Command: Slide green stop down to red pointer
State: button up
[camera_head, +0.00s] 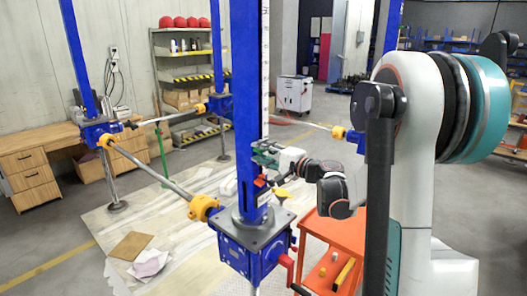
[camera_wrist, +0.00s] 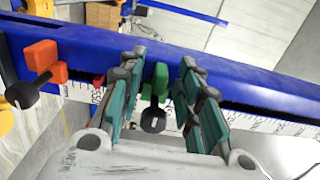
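The green stop (camera_wrist: 160,78), with a dark round knob (camera_wrist: 153,119), sits on the blue column (camera_wrist: 240,77) in the wrist view. My gripper (camera_wrist: 158,98) is open, with one teal finger on each side of the green stop and visible gaps between. The small red pointer (camera_wrist: 99,81) lies at the scale (camera_wrist: 75,91), just left of the left finger. An orange stop (camera_wrist: 43,60) with a black knob is farther left. In the head view my gripper (camera_head: 263,155) is at the upright blue column (camera_head: 246,80), above the orange stop (camera_head: 261,182); fingers hide the green stop there.
The column stands on a blue screw jack (camera_head: 245,250) with yellow couplings and shafts to other jacks (camera_head: 101,132). An orange cart (camera_head: 333,234) stands close to the right. A wooden desk (camera_head: 40,165) and shelf are farther back.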

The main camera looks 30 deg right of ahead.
jog(key=shift+c, duration=0.6)
grip_shut()
jog(key=shift+f, duration=0.1)
jog(key=shift+f+b, duration=0.7)
jog(key=shift+f, duration=0.05)
jog(key=shift+f+b, duration=1.25)
jog(key=shift+f, duration=0.15)
jog(key=shift+f+b, duration=0.3)
jog(key=shift+f, duration=0.05)
jog(key=shift+o, duration=0.8)
grip_release()
jog(key=shift+s, duration=0.1)
